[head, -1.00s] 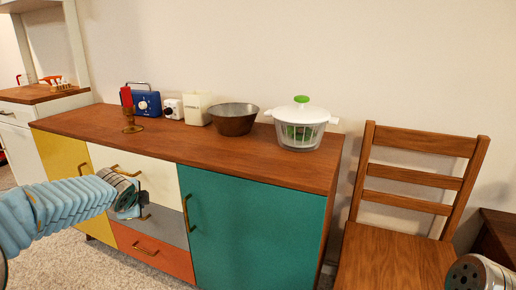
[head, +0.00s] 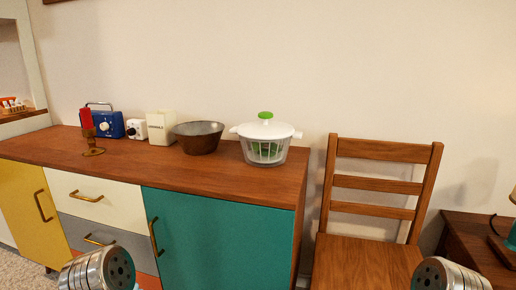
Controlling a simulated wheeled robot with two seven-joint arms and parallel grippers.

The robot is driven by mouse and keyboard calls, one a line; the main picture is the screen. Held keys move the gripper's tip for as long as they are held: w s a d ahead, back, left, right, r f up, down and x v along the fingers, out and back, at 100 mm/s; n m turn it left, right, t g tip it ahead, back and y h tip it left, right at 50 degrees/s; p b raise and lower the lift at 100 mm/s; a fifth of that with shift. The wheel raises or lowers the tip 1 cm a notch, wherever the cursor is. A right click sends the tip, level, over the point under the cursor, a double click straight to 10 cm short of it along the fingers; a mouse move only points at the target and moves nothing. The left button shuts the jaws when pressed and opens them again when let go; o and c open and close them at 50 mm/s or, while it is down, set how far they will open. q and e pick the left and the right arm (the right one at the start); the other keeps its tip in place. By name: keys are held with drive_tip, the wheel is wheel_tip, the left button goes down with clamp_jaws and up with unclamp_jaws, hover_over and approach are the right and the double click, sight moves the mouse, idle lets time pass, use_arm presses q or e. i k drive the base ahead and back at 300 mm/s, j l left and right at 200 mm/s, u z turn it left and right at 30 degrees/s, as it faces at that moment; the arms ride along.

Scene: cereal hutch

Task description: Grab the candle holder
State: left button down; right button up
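The candle holder (head: 92,143) is a small brass-coloured stand with a red candle (head: 86,118) upright in it. It stands near the left end of the wooden top of the sideboard (head: 215,176), in front of a blue radio. The ends of my two arms show at the bottom edge of the head view, one at lower left and one at lower right, both well apart from the candle holder. The fingers of both grippers are out of the frame.
Behind the candle holder stand a blue radio (head: 110,124), a small white timer-like box (head: 136,129) and a white canister (head: 161,128). A dark bowl (head: 198,138) and a salad spinner (head: 265,141) stand further right. A wooden chair (head: 372,210) is right of the sideboard.

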sight(92, 150)
drive_tip(key=u, duration=1.25)
drive_tip(key=i+j, duration=0.2)
drive_tip(key=j, duration=0.15)
drive_tip(key=i+j, duration=0.15)
drive_tip(key=j, duration=0.2)
drive_tip(key=i+j, duration=0.2)
drive_tip(key=j, duration=0.15)
